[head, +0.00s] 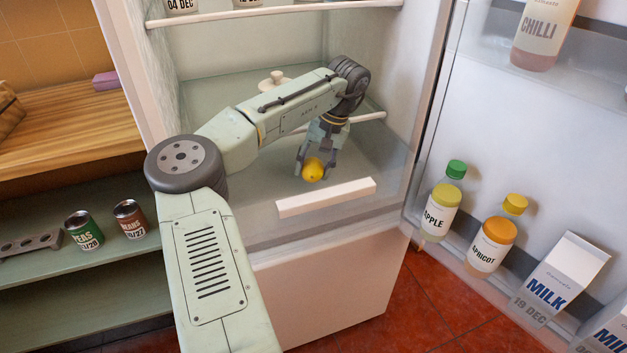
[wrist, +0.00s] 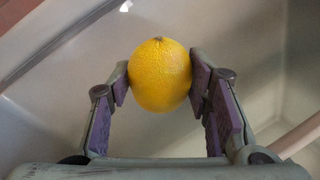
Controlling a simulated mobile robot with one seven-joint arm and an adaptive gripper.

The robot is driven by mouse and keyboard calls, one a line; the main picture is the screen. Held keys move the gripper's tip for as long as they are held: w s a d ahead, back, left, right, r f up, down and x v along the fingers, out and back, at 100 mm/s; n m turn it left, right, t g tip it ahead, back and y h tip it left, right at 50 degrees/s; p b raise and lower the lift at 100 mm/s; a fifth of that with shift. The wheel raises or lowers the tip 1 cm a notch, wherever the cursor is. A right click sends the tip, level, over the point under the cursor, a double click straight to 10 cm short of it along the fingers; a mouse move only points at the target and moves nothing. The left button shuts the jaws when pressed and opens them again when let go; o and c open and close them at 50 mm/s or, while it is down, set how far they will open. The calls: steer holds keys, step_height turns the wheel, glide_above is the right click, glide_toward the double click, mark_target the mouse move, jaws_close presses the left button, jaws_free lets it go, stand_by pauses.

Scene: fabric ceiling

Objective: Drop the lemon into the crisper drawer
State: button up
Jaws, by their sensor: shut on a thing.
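The yellow lemon (head: 313,169) is held between the two fingers of my gripper (head: 316,166). In the wrist view the lemon (wrist: 160,75) touches both purple finger pads, and my gripper (wrist: 161,80) is shut on it. The lemon is over the crisper drawer (head: 326,197), which has a pale front bar and clear walls at the bottom of the open fridge. In the wrist view the pale drawer floor (wrist: 50,125) shows below the lemon. I see no other thing in the part of the drawer that shows.
A pale lidded dish (head: 273,80) stands behind my arm. The fridge door on the right holds an apple bottle (head: 440,206), an apricot bottle (head: 492,246) and a milk carton (head: 562,278). A shelf edge (head: 270,12) runs above. Cans (head: 130,219) stand on the left shelf.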

steer(key=shift+f+p, duration=0.35)
steer(key=shift+f, duration=2.35)
steer(key=shift+f, duration=0.25)
steer(key=shift+f, duration=0.3)
steer(key=o, duration=1.2)
steer(key=shift+r, duration=0.1)
steer(key=shift+r, duration=0.35)
steer(key=b+v, duration=0.1)
steer(key=v, duration=1.1)
steer(key=shift+r, duration=0.3)
